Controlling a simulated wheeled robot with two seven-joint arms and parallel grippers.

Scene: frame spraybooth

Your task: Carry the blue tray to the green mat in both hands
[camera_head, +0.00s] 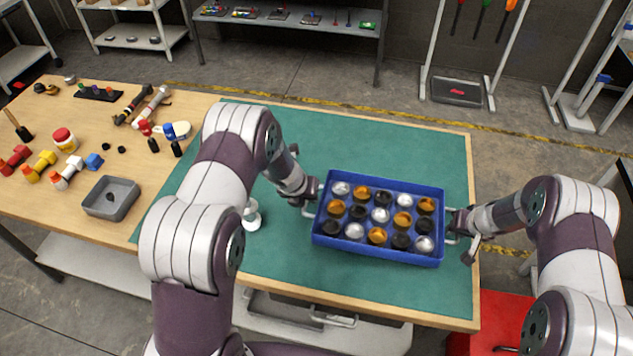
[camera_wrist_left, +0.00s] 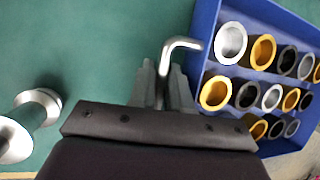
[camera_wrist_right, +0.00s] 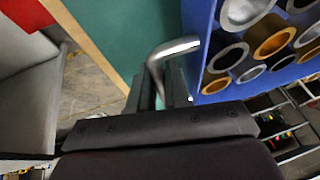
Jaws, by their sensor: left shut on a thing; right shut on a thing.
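The blue tray (camera_head: 378,251) is at the right part of the green mat (camera_head: 400,295) and holds several silver, orange and black cups. I cannot tell whether its base touches the mat. My left gripper (camera_head: 310,200) is shut on the tray's left handle, whose metal bar shows in the left wrist view (camera_wrist_left: 180,44). My right gripper (camera_head: 457,230) is shut on the right handle, whose bar shows in the right wrist view (camera_wrist_right: 172,48). The tray looks about level. My left arm hides part of the mat.
A white and silver object (camera_head: 251,216) stands on the mat left of the tray. A grey bin (camera_head: 111,198), dumbbell-shaped pieces and tools lie on the wooden table at left. A red box (camera_head: 497,320) is beside the table at right. The mat behind the tray is clear.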

